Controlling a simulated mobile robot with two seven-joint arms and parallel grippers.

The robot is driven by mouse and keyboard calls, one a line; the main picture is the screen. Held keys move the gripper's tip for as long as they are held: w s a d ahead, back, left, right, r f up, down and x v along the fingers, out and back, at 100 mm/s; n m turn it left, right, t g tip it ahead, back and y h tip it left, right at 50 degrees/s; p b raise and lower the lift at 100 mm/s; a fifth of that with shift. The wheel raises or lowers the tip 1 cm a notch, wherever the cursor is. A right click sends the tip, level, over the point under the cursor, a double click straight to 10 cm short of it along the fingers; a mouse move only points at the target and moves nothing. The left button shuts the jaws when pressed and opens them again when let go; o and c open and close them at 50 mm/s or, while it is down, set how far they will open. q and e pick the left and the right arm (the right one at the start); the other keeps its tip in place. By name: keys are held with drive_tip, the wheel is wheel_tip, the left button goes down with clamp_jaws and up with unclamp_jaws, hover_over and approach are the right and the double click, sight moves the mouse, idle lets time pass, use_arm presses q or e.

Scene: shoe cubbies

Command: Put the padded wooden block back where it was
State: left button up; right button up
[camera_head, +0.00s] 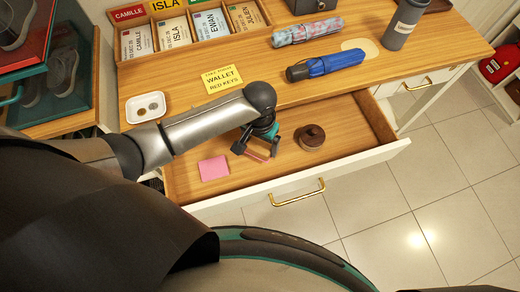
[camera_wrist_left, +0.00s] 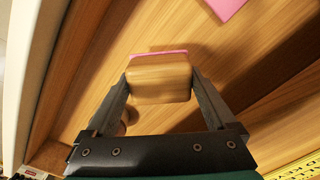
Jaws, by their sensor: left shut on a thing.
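The padded wooden block (camera_wrist_left: 158,82) is light brown with a pink pad along its far edge. My left gripper (camera_wrist_left: 160,76) is shut on it, one finger on each side, in the left wrist view. In the head view my left gripper (camera_head: 257,148) is over the open drawer (camera_head: 240,182), and the block is mostly hidden by it. I cannot tell whether the block touches the drawer floor. My right gripper is not in view.
In the drawer, a pink note (camera_head: 213,168) lies left of my gripper and a brown round object (camera_head: 311,137) right of it. The tabletop behind holds a yellow card (camera_head: 222,78), a white tray (camera_head: 146,107) and a blue umbrella (camera_head: 325,65).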

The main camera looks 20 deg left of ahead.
sight(260, 150)
use_arm(q)
drive_tip(key=shift+f+b, duration=0.55)
drive_tip(key=shift+f, duration=1.2)
drive_tip(key=shift+f, duration=0.1)
drive_tip(key=o, duration=1)
wheel_tip(260, 150, up, 12)
drive_tip(key=p, duration=0.4)
drive_tip(key=shift+s, duration=0.15)
